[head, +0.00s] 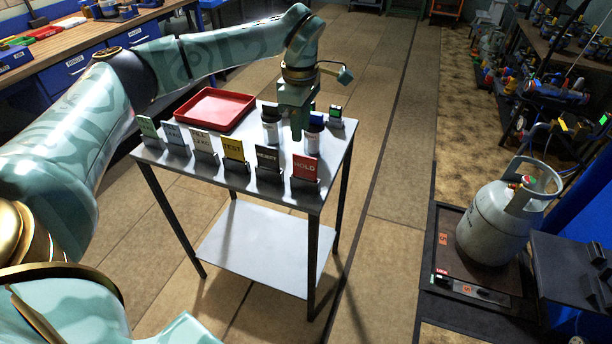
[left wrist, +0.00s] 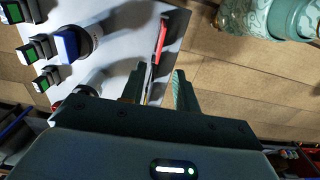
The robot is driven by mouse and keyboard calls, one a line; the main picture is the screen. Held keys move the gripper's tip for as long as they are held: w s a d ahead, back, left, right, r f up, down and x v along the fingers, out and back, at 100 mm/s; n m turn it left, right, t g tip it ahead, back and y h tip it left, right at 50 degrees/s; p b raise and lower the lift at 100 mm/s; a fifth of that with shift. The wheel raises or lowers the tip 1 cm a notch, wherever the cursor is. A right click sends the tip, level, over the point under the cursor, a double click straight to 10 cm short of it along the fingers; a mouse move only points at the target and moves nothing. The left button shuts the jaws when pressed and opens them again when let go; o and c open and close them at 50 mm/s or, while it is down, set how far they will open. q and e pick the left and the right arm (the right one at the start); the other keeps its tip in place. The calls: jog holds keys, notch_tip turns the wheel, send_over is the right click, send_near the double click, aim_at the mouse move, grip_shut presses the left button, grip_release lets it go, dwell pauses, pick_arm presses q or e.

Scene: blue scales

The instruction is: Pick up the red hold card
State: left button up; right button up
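The red hold card (head: 305,167) stands upright in a small dark holder at the front right corner of the steel table, at the right end of a row of cards. My left gripper (head: 296,136) points down over the table, behind the card in the head view. In the left wrist view the red card (left wrist: 161,40) shows nearly edge-on, beyond the fingertips. The fingers of my left gripper (left wrist: 157,88) are apart, with no card clearly held between them. My right gripper is in neither view.
A black card (head: 267,158) and a yellow TEST card (head: 233,149) stand left of it. A white bottle (head: 270,128) and a blue-capped bottle (head: 314,130) flank my gripper. A red tray (head: 214,109) lies behind. A gas cylinder (head: 492,222) stands right.

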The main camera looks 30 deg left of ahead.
pick_arm(q)
jog(key=b, duration=0.1)
send_over(305, 164)
jog(key=a, duration=0.1)
notch_tip(305, 164, down, 6)
jog(key=f+b, duration=0.1)
jog(key=f, duration=0.2)
jog(key=f+b, duration=0.1)
jog(key=f, duration=0.1)
jog(key=shift+w+d+f+b, duration=0.2)
jog(key=shift+d+f+b, duration=0.05)
jog(key=shift+d+b, duration=0.1)
jog(key=shift+s+r, duration=0.1)
jog(key=shift+r, duration=0.05)
jog(key=shift+c, duration=0.6)
grip_shut()
